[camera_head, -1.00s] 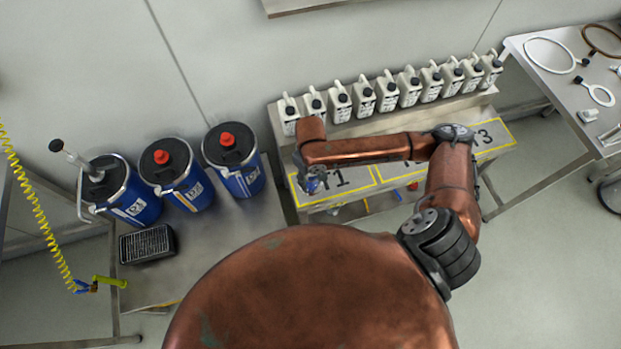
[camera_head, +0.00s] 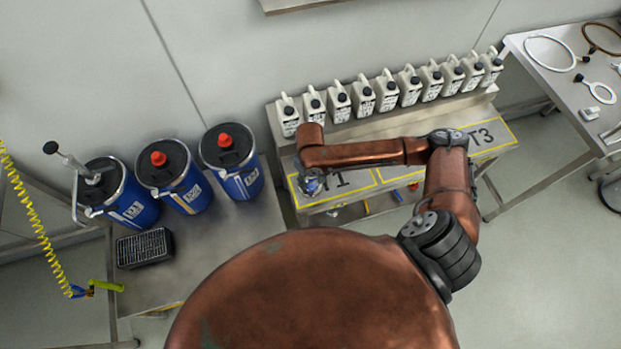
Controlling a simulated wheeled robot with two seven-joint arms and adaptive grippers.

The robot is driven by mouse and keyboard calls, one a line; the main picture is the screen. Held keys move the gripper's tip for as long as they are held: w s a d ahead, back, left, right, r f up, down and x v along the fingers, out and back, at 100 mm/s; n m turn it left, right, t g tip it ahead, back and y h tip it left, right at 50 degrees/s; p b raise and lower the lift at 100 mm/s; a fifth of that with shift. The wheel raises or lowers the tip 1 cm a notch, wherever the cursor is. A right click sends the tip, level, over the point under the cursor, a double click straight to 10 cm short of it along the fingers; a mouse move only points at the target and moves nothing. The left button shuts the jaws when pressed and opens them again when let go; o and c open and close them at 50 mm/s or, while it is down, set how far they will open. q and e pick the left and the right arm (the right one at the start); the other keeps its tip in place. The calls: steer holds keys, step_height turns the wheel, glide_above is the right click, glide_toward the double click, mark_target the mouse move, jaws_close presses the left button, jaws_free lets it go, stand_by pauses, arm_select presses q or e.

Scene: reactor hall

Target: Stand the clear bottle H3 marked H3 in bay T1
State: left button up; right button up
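Bay T1 (camera_head: 349,180) is a yellow-outlined field at the left end of the steel bench's front strip. My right arm reaches in from the right, and its wrist stands over the left part of T1. Below the wrist my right gripper (camera_head: 312,186) shows only as a small dark and bluish shape. Its fingers are too small and covered to tell whether they are open or shut. I cannot make out a clear bottle marked H3; a bluish glint at the gripper may be part of one. My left gripper is not in view.
Several white jugs (camera_head: 363,98) stand in a row on the raised back shelf. Bay T3 (camera_head: 483,137) is at the strip's right end; my forearm covers the middle. Blue drums (camera_head: 180,183) and a black grille (camera_head: 145,247) stand left. A steel table (camera_head: 565,85) with rings is right.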

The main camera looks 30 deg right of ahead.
steer(key=o, duration=0.4)
step_height(320, 180, up, 12)
steer(key=p, duration=0.2)
steer(key=shift+p, duration=0.4)
steer(key=shift+r, duration=0.15)
